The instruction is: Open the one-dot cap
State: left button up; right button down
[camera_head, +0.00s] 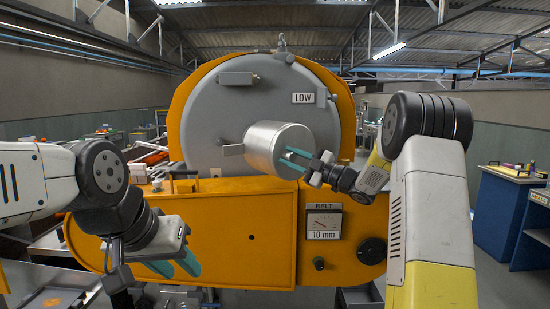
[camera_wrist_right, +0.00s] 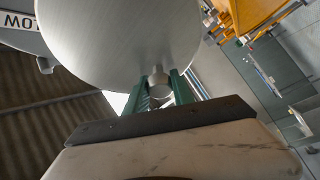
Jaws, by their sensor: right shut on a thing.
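A brushed silver cylinder (camera_head: 279,148) stands out from the grey round door of the orange machine, and it fills the top of the right wrist view (camera_wrist_right: 120,40). I see no dot mark on it, so I cannot tell if it is the one-dot cap. My right gripper (camera_head: 290,156) has its green fingers at the cylinder's front. In the right wrist view the fingers are shut on a short round knob (camera_wrist_right: 158,78) near the cylinder's edge. My left gripper (camera_head: 182,270) hangs low in front of the orange panel, its green fingers apart and empty.
The orange front panel (camera_head: 225,235) has a belt gauge (camera_head: 323,222) and a black dial (camera_head: 372,251). A blue cabinet (camera_head: 492,215) stands at the right. Open floor lies between it and the machine.

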jog(key=d+n+g+y, duration=0.2)
jog(key=d+g, duration=0.2)
jog(key=d, duration=0.3)
jog(key=shift+s+n+y, duration=0.3)
jog(key=shift+s+n, duration=0.1)
jog(key=shift+s, duration=0.05)
jog(key=shift+d+f, duration=0.1)
jog(key=shift+d, duration=0.05)
jog(key=c, duration=1.1)
grip_release()
jog(key=v, duration=0.7)
jog(key=shift+s+d, duration=0.15)
jog(key=shift+d, duration=0.2)
